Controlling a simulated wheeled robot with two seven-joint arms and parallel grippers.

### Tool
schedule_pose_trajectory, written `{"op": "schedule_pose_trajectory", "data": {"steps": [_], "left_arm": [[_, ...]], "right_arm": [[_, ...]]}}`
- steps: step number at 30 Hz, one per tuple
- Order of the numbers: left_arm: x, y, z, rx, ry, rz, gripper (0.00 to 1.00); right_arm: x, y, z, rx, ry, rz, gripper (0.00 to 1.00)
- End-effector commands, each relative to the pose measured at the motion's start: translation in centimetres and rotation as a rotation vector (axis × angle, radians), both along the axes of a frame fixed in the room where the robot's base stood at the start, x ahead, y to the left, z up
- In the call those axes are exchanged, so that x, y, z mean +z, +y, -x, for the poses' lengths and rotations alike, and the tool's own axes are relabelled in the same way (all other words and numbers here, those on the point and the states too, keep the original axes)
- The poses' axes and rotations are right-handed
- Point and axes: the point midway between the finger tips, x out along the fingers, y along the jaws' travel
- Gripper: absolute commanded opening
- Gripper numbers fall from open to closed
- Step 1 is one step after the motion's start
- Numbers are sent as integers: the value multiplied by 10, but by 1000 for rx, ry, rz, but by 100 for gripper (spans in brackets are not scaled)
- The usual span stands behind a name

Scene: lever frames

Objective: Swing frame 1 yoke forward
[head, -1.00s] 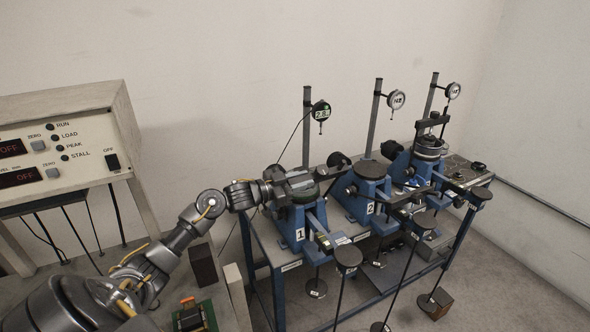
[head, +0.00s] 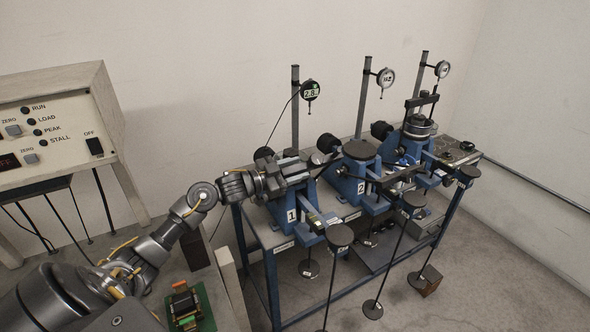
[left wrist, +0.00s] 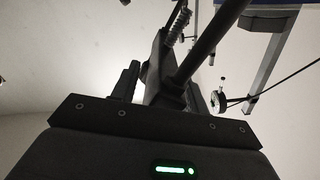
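Frame 1 (head: 284,214) is the leftmost blue lever frame on the bench, marked with a white "1" label. My left gripper (head: 272,172) is at its top, from the left, among the dark parts there; its fingers overlap them, so the yoke's outline is hard to make out. In the left wrist view, dark finger parts (left wrist: 160,85) stand apart with a dark bar and a diagonal rod (left wrist: 207,45) between or just beyond them. I cannot tell whether the fingers press on anything. My right gripper is in neither view.
Frame 2 (head: 352,186) and a third frame (head: 413,150) stand to the right on the same bench. Hanging rods with round weights fill the front. A control panel (head: 50,135) stands at the left.

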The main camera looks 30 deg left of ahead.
Motion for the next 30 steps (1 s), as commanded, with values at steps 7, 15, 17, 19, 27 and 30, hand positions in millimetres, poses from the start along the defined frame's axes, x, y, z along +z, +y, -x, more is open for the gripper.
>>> {"op": "schedule_pose_trajectory", "data": {"steps": [7,15,17,19,27,30], "left_arm": [[2,2,2,0,-3,-1,45],[3,20,38,1,2,-1,45],[3,25,48,0,2,-1,45],[2,32,60,1,3,0,45],[1,48,90,0,1,0,45],[1,50,94,-1,0,1,45]], "right_arm": [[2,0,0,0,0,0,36],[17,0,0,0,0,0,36],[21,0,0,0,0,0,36],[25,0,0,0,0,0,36],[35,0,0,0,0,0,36],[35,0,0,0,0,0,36]]}}
